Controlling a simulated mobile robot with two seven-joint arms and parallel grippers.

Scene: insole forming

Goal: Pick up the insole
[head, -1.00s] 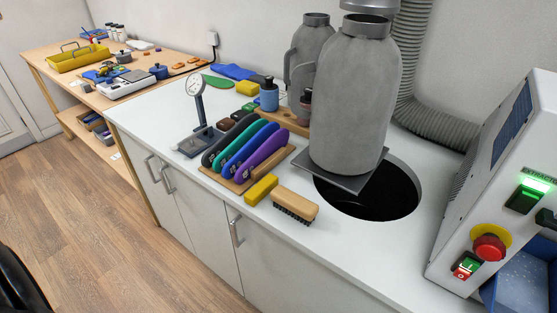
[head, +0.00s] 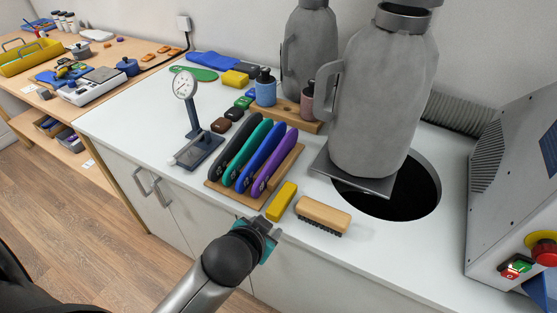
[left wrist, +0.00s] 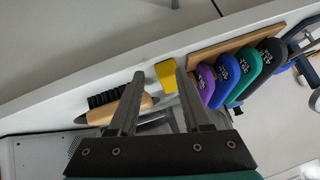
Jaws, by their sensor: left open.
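Several insoles stand on edge side by side in a wooden rack (head: 216,190) on the white counter: black (head: 236,147), green (head: 248,153), blue (head: 262,156) and purple (head: 274,162). In the left wrist view the purple (left wrist: 205,82), blue (left wrist: 222,80), green (left wrist: 243,78) and black (left wrist: 266,56) ones lie right of the fingers. My left gripper (head: 264,232) is at the counter's front edge, in front of the rack and apart from it. It is open and empty; its fingers also show in the left wrist view (left wrist: 158,86). My right gripper is in neither view.
A yellow block (head: 281,201) and a wooden brush (head: 323,214) lie right of the rack. A dial gauge stand (head: 191,120) is left of it. Grey canisters (head: 378,100), a round opening (head: 405,200) and a machine (head: 505,190) are to the right.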

